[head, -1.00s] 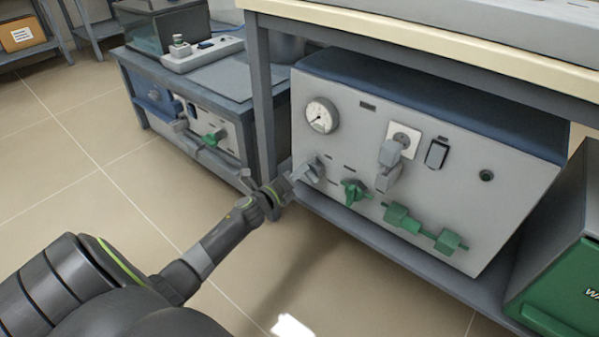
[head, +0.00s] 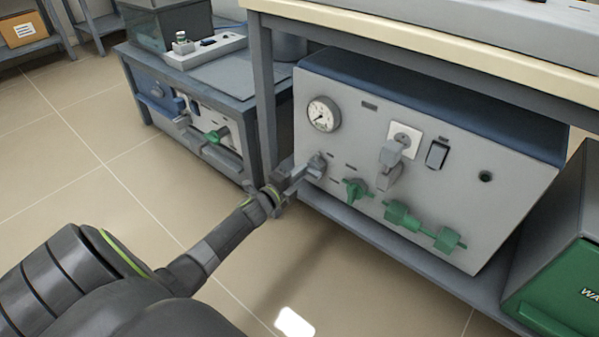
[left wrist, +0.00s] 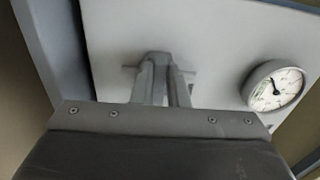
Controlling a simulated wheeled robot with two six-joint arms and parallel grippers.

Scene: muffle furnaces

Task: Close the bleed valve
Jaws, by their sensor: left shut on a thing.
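The bleed valve, a small grey knob (head: 317,165), sits on the light grey front panel (head: 440,190) of a cabinet under the bench, below the round gauge (head: 323,114). My left gripper (head: 303,174) reaches it from the lower left and is shut on it. In the left wrist view the fingers (left wrist: 163,84) clasp the grey handle (left wrist: 155,60), whose ends show just beyond them. The fingers hide part of the valve. The gauge also shows in the left wrist view (left wrist: 275,86). My right gripper is not in view.
A green valve (head: 357,190) is close to the right of the grey one, with green fittings (head: 402,215) further right. A grey plug (head: 391,152) sits in a white socket beside a black switch (head: 437,154). A bench leg (head: 264,100) stands close left of the gripper.

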